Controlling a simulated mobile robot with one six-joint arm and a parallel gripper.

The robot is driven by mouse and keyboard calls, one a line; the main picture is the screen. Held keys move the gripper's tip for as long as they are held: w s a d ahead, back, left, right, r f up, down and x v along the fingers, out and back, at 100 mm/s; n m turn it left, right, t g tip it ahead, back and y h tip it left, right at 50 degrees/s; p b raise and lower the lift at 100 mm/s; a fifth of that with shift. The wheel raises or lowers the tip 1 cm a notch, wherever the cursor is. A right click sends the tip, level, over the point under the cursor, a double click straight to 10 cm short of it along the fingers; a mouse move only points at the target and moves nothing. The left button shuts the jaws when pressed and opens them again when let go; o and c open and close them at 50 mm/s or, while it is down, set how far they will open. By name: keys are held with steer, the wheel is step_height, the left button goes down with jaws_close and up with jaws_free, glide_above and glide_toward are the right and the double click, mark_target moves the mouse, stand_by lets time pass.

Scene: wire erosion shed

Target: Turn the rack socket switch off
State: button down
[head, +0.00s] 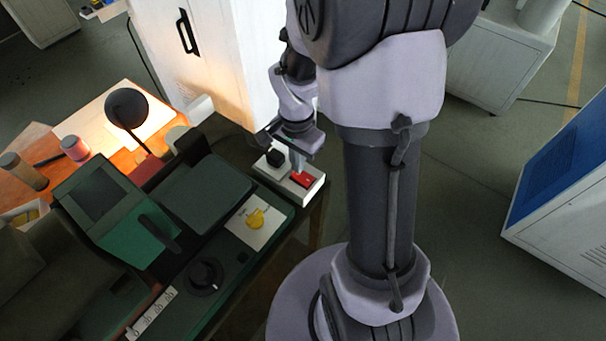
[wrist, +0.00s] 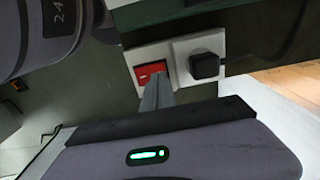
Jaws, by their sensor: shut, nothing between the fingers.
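The rack socket (head: 313,186) is a white block at the corner of the dark green machine bench. It carries a red rocker switch (head: 302,180) and a black plug (head: 274,158). In the wrist view the red switch (wrist: 150,71) shows in the left white plate and the plug (wrist: 205,66) sits in the right one. My gripper (head: 298,167) is shut and empty, pointing down at the socket, with its fingertips right by the switch. In the wrist view the fingers (wrist: 158,92) cover the switch's lower edge; I cannot tell whether they touch it.
A yellow knob on a pale plate (head: 255,218) and a black dial (head: 205,275) sit on the green machine. A lit lamp (head: 127,107) stands on the wooden desk. A white cabinet (head: 200,45) stands behind the socket. Open floor lies right, before a blue-fronted cabinet (head: 560,165).

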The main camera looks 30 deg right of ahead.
mark_target(295, 174)
steer(key=shift+f+b, duration=0.8)
steer(key=shift+f, duration=0.1)
steer(key=shift+r, duration=0.1)
step_height(295, 174, up, 7)
steer(key=p, duration=0.5)
stand_by(0.4)
steer(key=s+a+r+n+t+y+b, duration=0.2)
steer(key=s+a+n+t+b, duration=0.3)
steer(key=s+a+n+b, duration=0.4)
steer(key=s+a+r+b, duration=0.1)
steer(key=s+a+b, duration=0.1)
steer(key=a+b, duration=0.3)
steer(key=shift+s+a+r+n+t+b, duration=0.2)
steer(key=shift+a+n+t+b, duration=0.1)
steer(key=shift+t+b, duration=0.1)
